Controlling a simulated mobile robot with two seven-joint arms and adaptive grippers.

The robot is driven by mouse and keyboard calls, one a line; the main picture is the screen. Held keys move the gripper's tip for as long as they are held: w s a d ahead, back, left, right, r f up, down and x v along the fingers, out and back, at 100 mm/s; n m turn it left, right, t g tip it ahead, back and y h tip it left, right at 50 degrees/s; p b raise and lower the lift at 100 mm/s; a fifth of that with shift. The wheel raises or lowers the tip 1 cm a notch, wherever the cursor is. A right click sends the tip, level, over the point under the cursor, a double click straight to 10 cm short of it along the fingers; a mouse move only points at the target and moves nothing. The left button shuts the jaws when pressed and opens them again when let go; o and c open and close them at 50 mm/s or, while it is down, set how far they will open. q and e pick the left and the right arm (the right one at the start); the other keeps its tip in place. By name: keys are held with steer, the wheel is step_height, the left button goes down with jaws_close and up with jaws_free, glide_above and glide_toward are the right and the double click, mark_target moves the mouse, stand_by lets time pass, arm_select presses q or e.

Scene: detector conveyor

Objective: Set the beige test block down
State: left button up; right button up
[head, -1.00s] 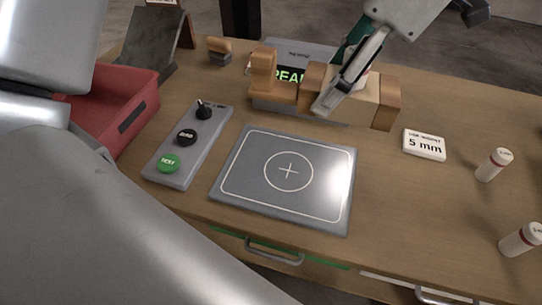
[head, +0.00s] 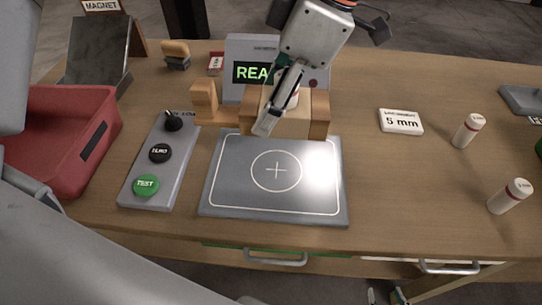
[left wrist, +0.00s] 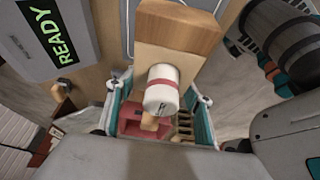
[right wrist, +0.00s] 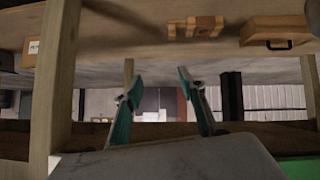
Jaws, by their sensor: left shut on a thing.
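The beige test block (head: 290,124), with brown wooden ends, is at the far edge of the grey plate (head: 225,195) in the head view. My left gripper (head: 272,112) comes down over it and is shut on it, one finger across its near face. In the left wrist view the block (left wrist: 160,58) lies between the fingers, with a white red-banded cylinder (left wrist: 162,90) on it. I cannot tell whether the block touches anything below. My right gripper (right wrist: 165,90) is open and empty, low by the table's underside.
A panel (head: 180,135) with a knob and black and green buttons lies left of the plate. A red bin (head: 70,130) is farther left. A READY display (head: 252,72) stands behind the block. A 5 mm tag (head: 401,122) and white cylinders (head: 468,130) are right.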

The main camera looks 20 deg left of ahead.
mark_target(307, 103)
arm_select(q)
step_height(307, 103, down, 13)
steer(key=shift+f+b, duration=0.1)
steer(key=shift+b, duration=1)
steer(key=shift+f, duration=0.1)
steer(key=o, duration=1.3)
steer(key=shift+c, duration=0.2)
steer(key=p+v, duration=0.2)
steer(key=v, duration=1)
